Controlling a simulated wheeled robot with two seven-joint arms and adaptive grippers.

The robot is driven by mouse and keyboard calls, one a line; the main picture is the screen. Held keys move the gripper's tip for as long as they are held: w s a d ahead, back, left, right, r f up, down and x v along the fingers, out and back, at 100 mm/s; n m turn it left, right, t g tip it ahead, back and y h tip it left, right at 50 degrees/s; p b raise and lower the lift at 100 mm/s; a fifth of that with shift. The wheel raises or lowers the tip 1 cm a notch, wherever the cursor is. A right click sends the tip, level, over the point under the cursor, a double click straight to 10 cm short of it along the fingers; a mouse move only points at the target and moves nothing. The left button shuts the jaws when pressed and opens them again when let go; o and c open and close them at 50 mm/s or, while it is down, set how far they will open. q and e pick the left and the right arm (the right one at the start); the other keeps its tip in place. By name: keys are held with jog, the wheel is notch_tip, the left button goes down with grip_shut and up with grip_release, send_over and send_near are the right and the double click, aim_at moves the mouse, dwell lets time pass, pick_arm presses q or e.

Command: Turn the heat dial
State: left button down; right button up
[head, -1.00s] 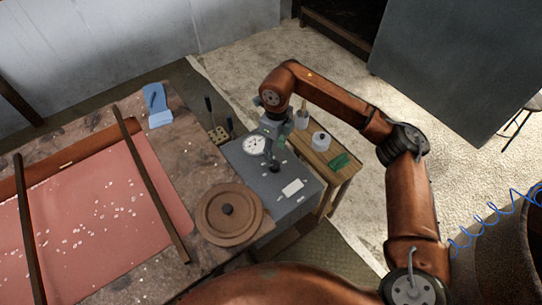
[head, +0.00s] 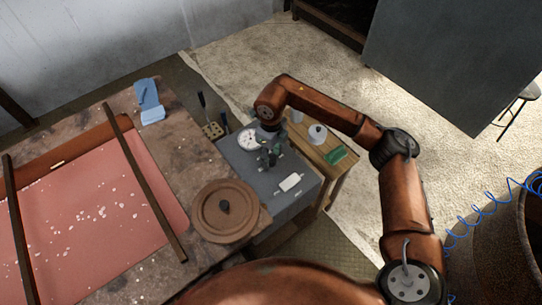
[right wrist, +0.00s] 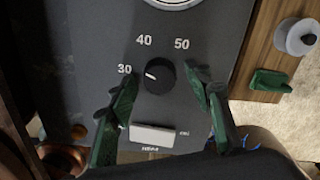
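The heat dial (right wrist: 159,77) is a round black knob with a white pointer line on a dark grey panel (right wrist: 95,35). Numbers 30, 40 and 50 are printed around it, and the pointer is turned toward the 30 side. In the right wrist view my right gripper (right wrist: 160,95) is open, with one green finger on each side of the dial and gaps to it. In the head view my right gripper (head: 268,158) is over the grey box and hides the dial. My left gripper is not in view.
A round brown lid (head: 225,208) lies on the workbench. A small wooden side table with a white pot (head: 317,134) and green block (head: 336,155) stands right of the box.

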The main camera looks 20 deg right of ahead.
jog(key=c, duration=1.1)
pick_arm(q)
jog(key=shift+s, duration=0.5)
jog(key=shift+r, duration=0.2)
pick_arm(e)
jog(key=shift+r, duration=0.1)
